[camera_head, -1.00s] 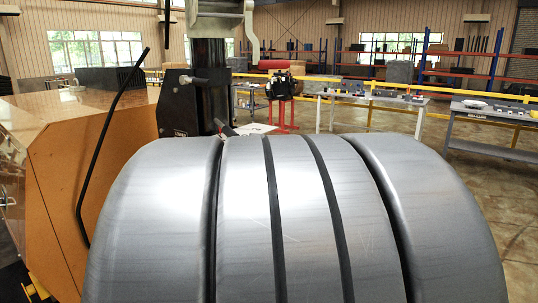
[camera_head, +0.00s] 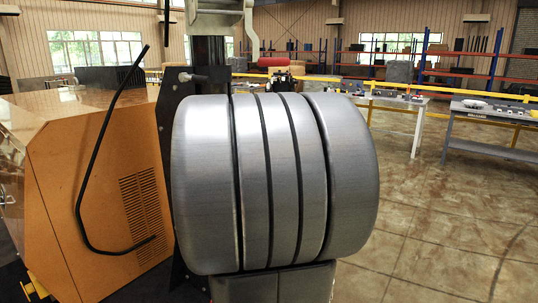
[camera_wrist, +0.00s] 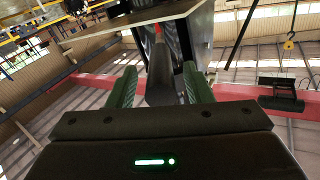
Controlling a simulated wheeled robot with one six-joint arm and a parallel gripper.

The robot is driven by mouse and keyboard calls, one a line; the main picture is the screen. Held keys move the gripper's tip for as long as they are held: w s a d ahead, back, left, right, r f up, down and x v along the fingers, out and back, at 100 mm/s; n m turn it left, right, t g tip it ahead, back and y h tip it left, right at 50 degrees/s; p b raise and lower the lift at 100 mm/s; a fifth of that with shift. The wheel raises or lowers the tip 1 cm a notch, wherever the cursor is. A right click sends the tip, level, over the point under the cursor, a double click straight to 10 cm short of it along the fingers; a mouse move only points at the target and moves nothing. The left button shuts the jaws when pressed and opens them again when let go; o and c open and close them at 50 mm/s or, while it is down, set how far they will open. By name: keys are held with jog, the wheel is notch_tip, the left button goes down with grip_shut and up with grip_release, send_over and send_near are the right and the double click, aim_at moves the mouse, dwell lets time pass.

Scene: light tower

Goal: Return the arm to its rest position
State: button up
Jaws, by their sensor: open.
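My arm's large silver, banded link (camera_head: 280,185) fills the middle of the head view, in front of the light tower, and hides what is behind it. My gripper (camera_wrist: 160,85) shows only in the wrist view, with its two green fingers apart. A grey and black structure shows beyond and between the fingers; I cannot tell whether it touches them. The light tower's tan box (camera_head: 85,190) stands at the left of the head view, with a black bent rod or cable before it. Its dark mast (camera_head: 210,50) rises behind my arm.
Shelving (camera_head: 460,60) stands farther back. The floor (camera_head: 440,235) at the right is clear. The wrist view shows a yellow hook (camera_wrist: 289,41) and a red beam (camera_wrist: 235,88).

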jog(key=shift+s, duration=0.1)
jog(key=p+v, duration=0.2)
jog(key=v, duration=1.1)
jog(key=b+x, duration=0.2)
jog(key=x, duration=1.1)
jog(key=shift+f, duration=0.1)
jog(key=shift+w+d+p, duration=0.15)
jog(key=shift+w+p, duration=0.15)
jog(key=shift+p, duration=0.05)
jog(key=shift+d+r+p, duration=0.2)
jog(key=shift+d+p, duration=0.15)
jog(key=shift+d, duration=0.05)
jog(key=shift+f+n+y, duration=0.1)
jog(key=shift+n+y, duration=0.2)
jog(key=shift+y, duration=0.1)
jog(key=shift+d, duration=0.1)
